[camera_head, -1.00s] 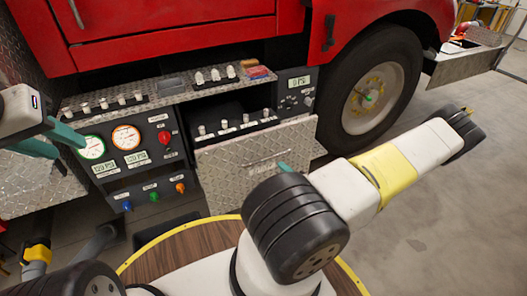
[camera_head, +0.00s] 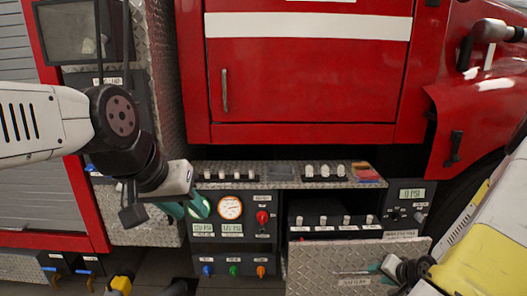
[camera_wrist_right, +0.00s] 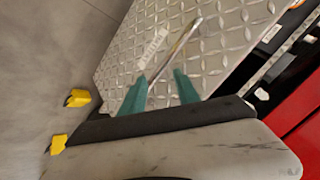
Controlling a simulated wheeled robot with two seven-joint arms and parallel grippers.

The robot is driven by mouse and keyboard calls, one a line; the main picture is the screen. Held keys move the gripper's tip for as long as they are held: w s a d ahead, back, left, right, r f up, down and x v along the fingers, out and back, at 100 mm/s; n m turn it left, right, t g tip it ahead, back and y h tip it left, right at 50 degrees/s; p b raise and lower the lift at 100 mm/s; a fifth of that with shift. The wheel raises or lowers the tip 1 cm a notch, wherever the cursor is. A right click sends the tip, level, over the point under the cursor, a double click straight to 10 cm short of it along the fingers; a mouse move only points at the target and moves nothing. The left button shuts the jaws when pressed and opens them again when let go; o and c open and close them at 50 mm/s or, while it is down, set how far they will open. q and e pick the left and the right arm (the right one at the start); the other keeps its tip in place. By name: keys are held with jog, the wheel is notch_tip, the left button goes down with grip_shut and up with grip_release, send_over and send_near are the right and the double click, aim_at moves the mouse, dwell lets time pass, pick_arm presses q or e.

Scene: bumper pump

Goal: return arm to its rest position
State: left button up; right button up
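My left arm comes in from the left in the head view. Its gripper (camera_head: 186,208) has teal fingers that look apart and empty, in front of the pump panel's left gauge, which is partly covered. My right gripper (camera_head: 375,270) is at the lower right, by the handle (camera_head: 352,272) of the diamond-plate drawer front (camera_head: 320,260). In the right wrist view its teal fingers (camera_wrist_right: 160,82) stand apart. The metal handle (camera_wrist_right: 180,45) runs between and beyond them, and I cannot tell whether they touch it.
The red truck body (camera_head: 300,85) fills the back. The pump panel (camera_head: 232,240) with gauges and knobs is below it. A diamond-plate shelf (camera_head: 275,172) with switches juts out above. Open floor (camera_wrist_right: 50,40) shows in the right wrist view.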

jog(key=a+r+n+g+h, duration=0.15)
jog(key=a+r, duration=0.25)
jog(key=r, duration=0.7)
jog(key=a+r+n+h, duration=0.1)
jog(key=a+r+n, duration=0.25)
jog(key=r, duration=0.75)
jog(key=s+a+r+n+y, duration=0.3)
jog(key=s+a+r, duration=0.9)
jog(key=s+a, duration=0.1)
jog(key=shift+s+a+r, duration=0.15)
jog(key=shift+a+r, duration=0.1)
jog(key=shift+a, duration=0.4)
jog(key=shift+g, duration=0.25)
